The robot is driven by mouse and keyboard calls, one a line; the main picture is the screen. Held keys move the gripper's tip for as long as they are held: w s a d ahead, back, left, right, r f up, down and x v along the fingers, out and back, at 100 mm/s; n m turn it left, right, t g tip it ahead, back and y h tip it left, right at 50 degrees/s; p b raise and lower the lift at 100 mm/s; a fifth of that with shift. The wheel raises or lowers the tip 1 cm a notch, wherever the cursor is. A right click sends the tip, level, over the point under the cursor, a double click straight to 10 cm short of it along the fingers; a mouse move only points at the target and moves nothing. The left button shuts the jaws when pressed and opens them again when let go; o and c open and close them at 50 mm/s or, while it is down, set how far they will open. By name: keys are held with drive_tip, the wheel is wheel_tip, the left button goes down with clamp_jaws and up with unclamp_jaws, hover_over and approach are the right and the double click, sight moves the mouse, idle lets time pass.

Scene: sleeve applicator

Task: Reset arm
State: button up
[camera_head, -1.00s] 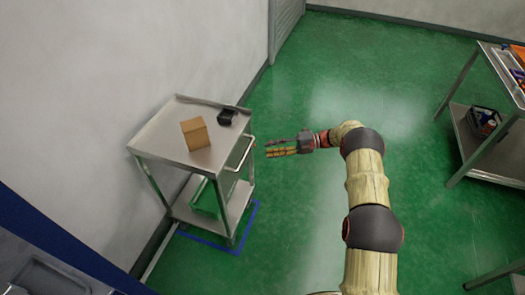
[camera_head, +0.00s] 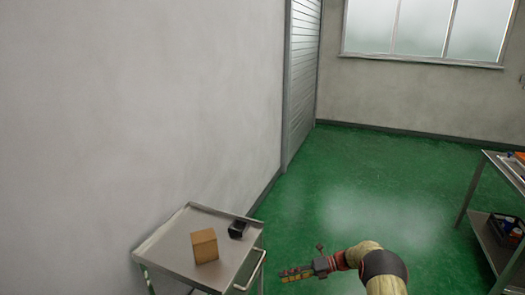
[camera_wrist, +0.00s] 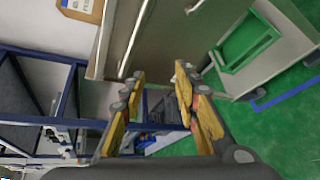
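My gripper (camera_head: 297,274) is at the lower middle of the head view, just right of the metal cart (camera_head: 165,243), with its fingers pointing left toward it. In the wrist view its two yellow fingers (camera_wrist: 155,105) stand apart with nothing between them. A brown box (camera_head: 204,246) and a small black object (camera_head: 238,229) rest on the cart's top, apart from the gripper. My arm reaches in from the lower right; most of it is below the head view.
A grey wall (camera_head: 140,110) stands behind the cart. A metal workbench (camera_head: 478,190) with items on its lower shelf is at the right. Green floor (camera_head: 360,185) is clear between them. The wrist view shows a blue-framed rack (camera_wrist: 70,100) at the left.

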drive_tip(key=s+d+f+n+g+h, duration=0.1)
drive_tip(key=s+f+n+g+h, duration=0.1)
drive_tip(key=s+f+n, duration=0.35)
drive_tip(key=s+d+r+n+g+h, duration=0.1)
drive_tip(key=s+d+r+n+h, duration=0.25)
drive_tip(key=s+r+n, duration=0.5)
drive_tip(key=s+d+r+n+t+h, duration=0.2)
drive_tip(key=s+r+n+t+h, duration=0.2)
drive_tip(key=s+r+n, duration=0.4)
drive_tip(key=s+d+r+n+t+h+p, duration=0.1)
drive_tip(key=s+r+n+t+h, duration=0.3)
drive_tip(key=s+r, duration=1.8)
wheel_tip(320, 180, up, 4)
drive_tip(key=d+n+h, duration=0.1)
drive_tip(key=n, duration=0.4)
drive_tip(key=shift+s+r+t, duration=0.2)
drive_tip(key=shift+t, duration=0.2)
